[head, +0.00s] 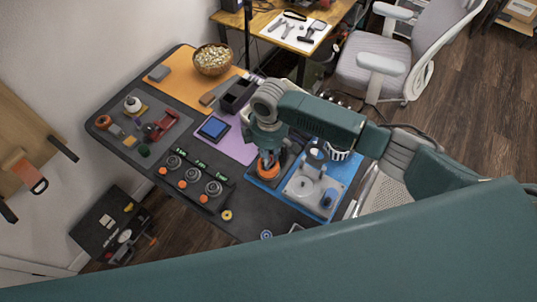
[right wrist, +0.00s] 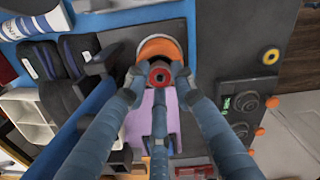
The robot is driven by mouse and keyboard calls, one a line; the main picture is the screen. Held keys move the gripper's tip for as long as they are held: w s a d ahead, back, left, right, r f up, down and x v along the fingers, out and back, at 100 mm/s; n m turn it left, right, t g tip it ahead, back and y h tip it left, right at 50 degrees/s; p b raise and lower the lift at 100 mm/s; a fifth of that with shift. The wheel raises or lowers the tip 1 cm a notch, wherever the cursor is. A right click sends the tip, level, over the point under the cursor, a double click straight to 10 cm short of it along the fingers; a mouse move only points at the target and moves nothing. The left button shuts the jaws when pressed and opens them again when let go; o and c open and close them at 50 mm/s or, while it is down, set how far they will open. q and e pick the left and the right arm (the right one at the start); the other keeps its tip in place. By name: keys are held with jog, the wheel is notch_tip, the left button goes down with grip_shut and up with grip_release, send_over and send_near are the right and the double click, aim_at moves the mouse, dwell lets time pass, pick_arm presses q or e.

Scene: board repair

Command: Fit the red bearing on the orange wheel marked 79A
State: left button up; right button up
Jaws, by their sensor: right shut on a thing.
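My right gripper (head: 267,153) points down over the blue mat, and in the right wrist view its three fingers (right wrist: 158,80) close around the small red bearing (right wrist: 159,76). The bearing is a red ring with a dark centre. An orange wheel (head: 269,173) sits directly below the gripper; it also shows in the right wrist view (right wrist: 160,46), partly covered by the bearing and fingers. I cannot tell whether the bearing touches the wheel. No 79A marking is readable. My left gripper is not in view.
A white machine plate (head: 301,190) stands right of the wheel. A black panel with several dials (head: 190,180) is to the left, and a yellow ring (head: 226,215) lies near the front edge. A purple mat (head: 238,150) holds a blue-topped box (head: 213,128).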

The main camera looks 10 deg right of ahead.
jog(key=shift+f, duration=0.5)
dwell(0.4)
jog(key=shift+f+p, duration=0.15)
jog(key=shift+p, duration=0.35)
dwell(0.8)
jog(key=shift+s+f, duration=0.15)
jog(key=shift+f, duration=0.2)
dwell(0.9)
jog(key=o, duration=1.2)
jog(key=shift+f, duration=0.1)
jog(key=o, duration=0.6)
